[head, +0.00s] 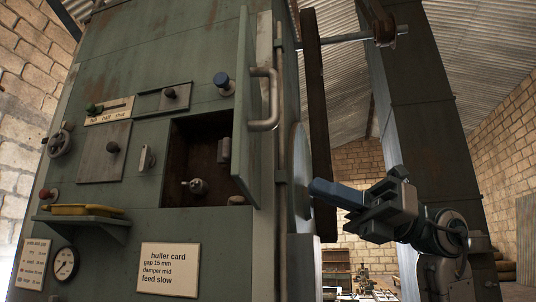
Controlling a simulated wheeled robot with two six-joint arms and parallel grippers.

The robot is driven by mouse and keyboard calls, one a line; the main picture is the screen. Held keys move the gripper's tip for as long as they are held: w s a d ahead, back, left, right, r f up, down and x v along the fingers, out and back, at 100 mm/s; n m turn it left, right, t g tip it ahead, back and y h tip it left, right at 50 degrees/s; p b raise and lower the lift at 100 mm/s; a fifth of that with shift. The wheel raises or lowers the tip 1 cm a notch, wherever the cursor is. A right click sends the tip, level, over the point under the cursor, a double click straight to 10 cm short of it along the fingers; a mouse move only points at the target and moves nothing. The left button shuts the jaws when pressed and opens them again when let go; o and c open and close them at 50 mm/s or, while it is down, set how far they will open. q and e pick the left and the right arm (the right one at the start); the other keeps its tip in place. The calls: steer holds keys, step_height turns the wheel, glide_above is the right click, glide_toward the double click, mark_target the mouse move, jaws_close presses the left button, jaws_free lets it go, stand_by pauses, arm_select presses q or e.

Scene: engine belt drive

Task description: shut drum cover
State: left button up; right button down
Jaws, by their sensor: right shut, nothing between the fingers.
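The drum cover (248,150) is a tall green panel on the machine's front. It stands swung open, seen nearly edge-on, with a grey bar handle (275,100) on its right-hand side. The dark opening (195,140) to its left is uncovered and shows fittings inside. My right gripper (313,187) comes in from the right. It is shut and empty, to the right of the cover and below the handle, and appears apart from both. My left gripper is not in view.
A yellow tray (85,210) sits on a small shelf at the left. A dark upright belt (317,120) and a wheel edge (300,170) are near my right gripper.

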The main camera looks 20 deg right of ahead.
steer(key=s+d+r+m+t+h, duration=0.1)
steer(key=s+d+r+t+h, duration=0.25)
steer(key=s+r+t, duration=0.2)
steer(key=h+p, duration=0.1)
steer(key=p, duration=0.5)
glide_toward(244, 149)
steer(key=x, duration=0.6)
steer(key=shift+r, duration=0.15)
steer(key=shift+w+a, duration=0.1)
steer(key=shift+a, duration=0.35)
